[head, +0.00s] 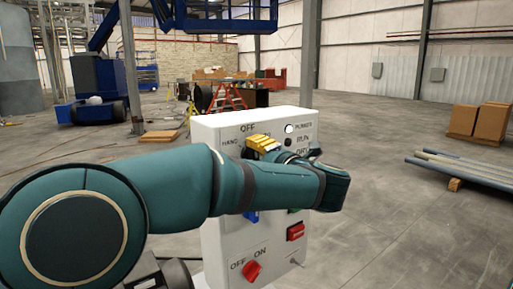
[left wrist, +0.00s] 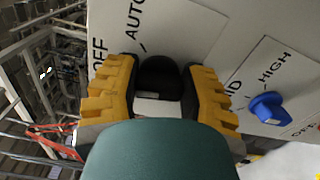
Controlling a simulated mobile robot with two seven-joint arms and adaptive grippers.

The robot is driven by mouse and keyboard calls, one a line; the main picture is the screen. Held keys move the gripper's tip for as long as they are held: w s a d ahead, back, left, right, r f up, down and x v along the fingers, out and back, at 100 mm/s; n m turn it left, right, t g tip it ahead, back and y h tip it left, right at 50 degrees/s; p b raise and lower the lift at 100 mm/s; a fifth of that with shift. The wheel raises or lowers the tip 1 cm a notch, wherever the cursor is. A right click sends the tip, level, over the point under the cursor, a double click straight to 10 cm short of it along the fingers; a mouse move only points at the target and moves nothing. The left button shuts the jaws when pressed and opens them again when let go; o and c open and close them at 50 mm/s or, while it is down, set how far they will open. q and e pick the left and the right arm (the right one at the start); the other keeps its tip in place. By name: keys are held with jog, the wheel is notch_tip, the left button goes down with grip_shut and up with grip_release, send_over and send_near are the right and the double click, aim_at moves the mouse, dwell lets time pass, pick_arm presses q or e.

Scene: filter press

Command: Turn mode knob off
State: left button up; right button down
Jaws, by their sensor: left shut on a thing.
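The mode knob is a black knob (left wrist: 160,72) on the white control panel (head: 222,128), with the printed words OFF and AUTO around it. My left gripper (head: 262,143), with yellow fingers, is at the panel's upper left, below the word OFF. In the left wrist view, its two fingers (left wrist: 160,84) sit on either side of the black knob and are shut on it. In the head view the gripper and arm hide the knob. The knob's exact pointing direction cannot be told. My right gripper is not in view.
A blue knob (left wrist: 267,107) marked HIGH sits near the gripper. Lower on the panel are a red switch (head: 295,232) and a red OFF/ON knob (head: 252,271). My left arm covers the panel's middle.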

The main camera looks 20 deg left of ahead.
pick_arm(q)
jog(key=shift+m+p, duration=0.5)
jog(key=shift+m, duration=0.3)
jog(key=o, duration=1.2)
jog(key=v, duration=1.2)
